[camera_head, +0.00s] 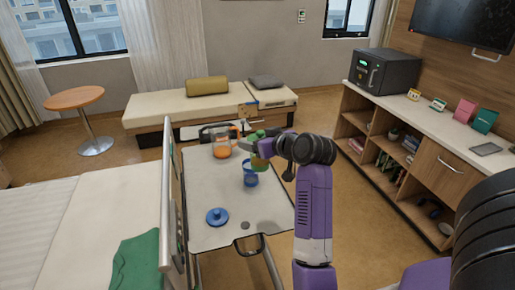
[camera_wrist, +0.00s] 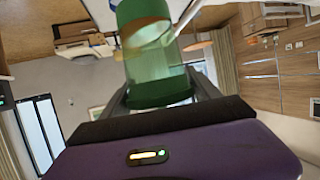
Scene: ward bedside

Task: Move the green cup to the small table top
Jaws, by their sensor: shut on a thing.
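The green cup (camera_head: 261,161) is held in my gripper (camera_head: 258,148) above the grey bedside table (camera_head: 228,185). In the wrist view the translucent green cup (camera_wrist: 153,62) fills the space between the two fingers of my gripper (camera_wrist: 158,92), which is shut on it. In the head view, a blue cup (camera_head: 250,180) stands just below and in front of the green cup; I cannot tell whether they touch. A small round wooden table (camera_head: 74,98) stands at the far left by the window, its top bare.
A blue lidded pot (camera_head: 216,217) and a small grey disc (camera_head: 245,226) are nearer. A bed (camera_head: 95,200) lies left, a bench (camera_head: 190,107) behind, shelves (camera_head: 390,150) right.

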